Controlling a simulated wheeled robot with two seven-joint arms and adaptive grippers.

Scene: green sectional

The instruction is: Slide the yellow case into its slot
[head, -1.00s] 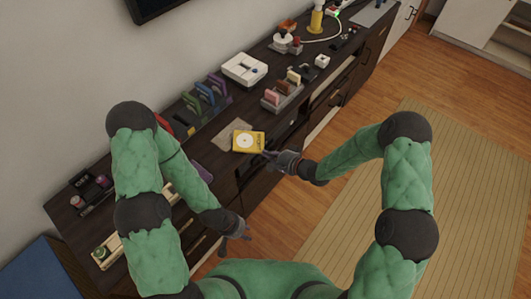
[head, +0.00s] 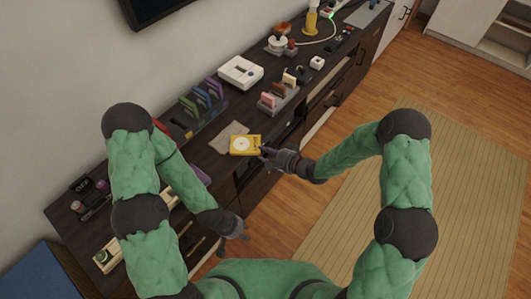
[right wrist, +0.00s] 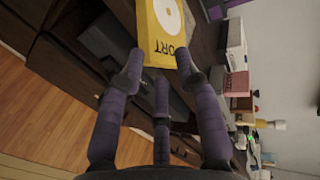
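The yellow case (head: 245,145), with a white disc on its face, lies near the dresser's front edge, partly over a grey-brown mat (head: 228,137). It also shows at the top of the right wrist view (right wrist: 160,28), with dark lettering near its near edge. My right gripper (head: 264,153) is at the case's near right edge. Its fingers are spread, with two tips at the near corners and the third finger between them; firm contact is not clear. My left gripper (head: 236,238) is open and empty, low in front of the dresser. No slot is clearly identifiable as the case's own.
A grey rack (head: 283,105) holds pink, brown and cream cases. Another rack (head: 213,112) behind holds green, purple and blue ones. A white console (head: 240,72) stands between them towards the wall. The dark dresser top is crowded; the floor in front is open.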

